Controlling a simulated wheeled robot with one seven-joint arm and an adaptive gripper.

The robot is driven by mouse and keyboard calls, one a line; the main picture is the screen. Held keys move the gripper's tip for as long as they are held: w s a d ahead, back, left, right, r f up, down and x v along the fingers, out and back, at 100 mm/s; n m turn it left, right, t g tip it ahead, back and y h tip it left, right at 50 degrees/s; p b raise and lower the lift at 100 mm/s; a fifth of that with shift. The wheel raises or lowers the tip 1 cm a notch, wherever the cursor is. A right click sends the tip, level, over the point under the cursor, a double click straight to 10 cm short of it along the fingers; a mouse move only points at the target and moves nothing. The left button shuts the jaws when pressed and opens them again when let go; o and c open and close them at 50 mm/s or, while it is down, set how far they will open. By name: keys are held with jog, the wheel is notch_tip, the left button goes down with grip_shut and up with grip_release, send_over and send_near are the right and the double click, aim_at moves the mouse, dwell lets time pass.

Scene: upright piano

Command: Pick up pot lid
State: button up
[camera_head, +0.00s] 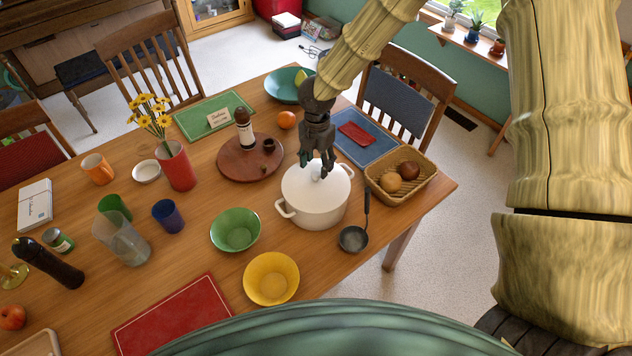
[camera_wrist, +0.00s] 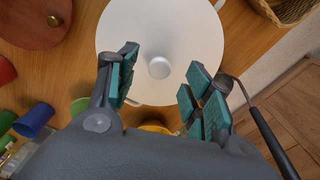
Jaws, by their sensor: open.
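The white pot lid (camera_head: 303,187) sits on the white pot (camera_head: 315,214) near the right side of the table. In the wrist view the lid (camera_wrist: 202,40) is a large white disc with a round knob (camera_wrist: 159,67). My gripper (camera_head: 317,170) is directly above the lid, pointing down, and partly hides the knob in the head view. In the wrist view my gripper (camera_wrist: 160,88) has its teal-padded fingers spread apart, with the knob visible beyond and between them. Nothing is between the pads. I cannot tell the exact height of the fingertips above the knob.
A ladle (camera_head: 354,237) lies right of the pot, beside a wicker basket (camera_head: 425,187) with round items. A green bowl (camera_head: 236,230) and yellow bowl (camera_head: 271,278) stand nearby in front. A round wooden board (camera_head: 233,167) with a bottle is left of the pot.

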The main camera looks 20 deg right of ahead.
aim_at(317, 172)
jog(key=shift+s+f, duration=0.1)
jog(key=shift+s, duration=0.15)
jog(key=shift+f+p, duration=0.3)
jog(key=shift+p, duration=0.3)
jog(key=shift+w+a+f+p, duration=0.15)
jog(key=shift+f+p, duration=0.3)
jog(key=shift+f, duration=1.45)
jog(key=shift+f, duration=0.1)
grip_shut()
